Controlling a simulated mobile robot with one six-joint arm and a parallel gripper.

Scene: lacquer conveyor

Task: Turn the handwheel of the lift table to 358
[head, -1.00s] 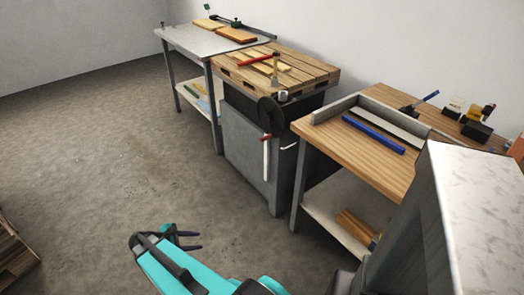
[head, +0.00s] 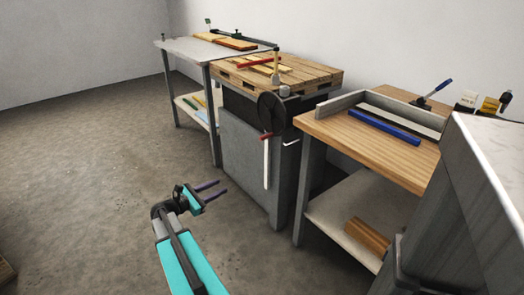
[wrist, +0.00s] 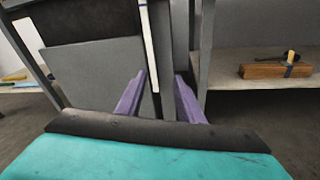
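The lift table (head: 245,158) is a grey cabinet with a pallet-like wooden top. Its dark round handwheel (head: 273,113) is on the front near the top right corner, with a red-tipped part and a long white bar (head: 266,163) hanging below it. No number can be read on it. My gripper (head: 215,190) is in front of the cabinet, lower than the wheel and to its left, touching nothing. Its two purple fingers are apart and empty. In the wrist view the fingers (wrist: 160,95) point at the grey cabinet front, and the white bar (wrist: 150,50) shows above them; the wheel is not recognisable there.
A wooden workbench (head: 330,125) with a blue bar (head: 384,126) stands to the right, with a wood block (head: 367,236) on its lower shelf. A metal-topped table (head: 185,44) stands behind left. The floor (head: 90,190) on the left is clear.

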